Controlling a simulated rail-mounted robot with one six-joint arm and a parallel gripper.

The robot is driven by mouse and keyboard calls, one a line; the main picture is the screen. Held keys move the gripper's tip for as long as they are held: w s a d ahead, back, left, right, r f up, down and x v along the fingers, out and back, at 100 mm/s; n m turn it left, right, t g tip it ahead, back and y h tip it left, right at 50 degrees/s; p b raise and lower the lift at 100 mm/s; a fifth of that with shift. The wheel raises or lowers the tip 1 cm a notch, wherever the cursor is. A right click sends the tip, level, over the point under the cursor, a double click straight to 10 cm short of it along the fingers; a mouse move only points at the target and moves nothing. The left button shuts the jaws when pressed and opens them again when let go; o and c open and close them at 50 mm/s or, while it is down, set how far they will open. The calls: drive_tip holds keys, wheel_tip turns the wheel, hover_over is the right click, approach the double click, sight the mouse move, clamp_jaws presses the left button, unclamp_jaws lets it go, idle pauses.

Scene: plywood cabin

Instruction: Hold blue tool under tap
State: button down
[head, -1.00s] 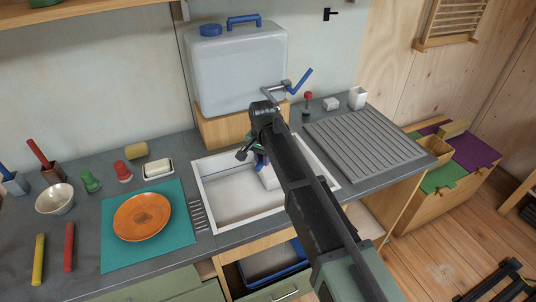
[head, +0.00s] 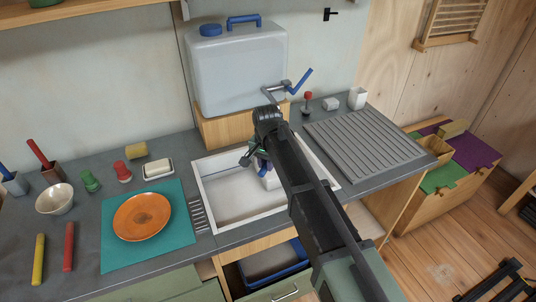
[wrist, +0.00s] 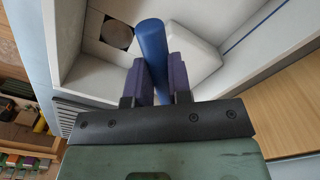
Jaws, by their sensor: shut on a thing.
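My gripper (wrist: 155,78) is shut on the blue tool (wrist: 151,42), a round blue handle standing up between the purple fingers in the wrist view. In the head view my arm hides most of the gripper (head: 262,164) over the white sink (head: 207,203). A white block-like piece (wrist: 194,50) shows just beside the tool; I cannot tell whether it belongs to it. The tap (head: 273,90), grey with a blue lever (head: 301,81), is at the front of the water container, above the sink's back edge. I cannot tell whether the tool is directly below the spout.
The water container (head: 238,68) stands on a wooden block behind the sink. A ribbed drainer (head: 364,145) is right of the sink. At left are an orange plate (head: 142,216) on a teal mat (head: 115,255), a soap dish (head: 158,169) and a bowl (head: 55,199).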

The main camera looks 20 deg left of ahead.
drive_tip(key=s, duration=0.1)
drive_tip(key=s+d, duration=0.1)
drive_tip(key=s, duration=0.1)
drive_tip(key=s+d, duration=0.1)
drive_tip(key=s, duration=0.1)
drive_tip(key=shift+s, duration=0.2)
idle(1.2)
drive_tip(key=s+d+r+p, duration=0.1)
drive_tip(key=s+r+p, duration=0.3)
drive_tip(key=shift+s+d, duration=0.3)
drive_tip(key=shift+s, duration=0.05)
drive_tip(key=shift+r, duration=0.1)
idle(0.6)
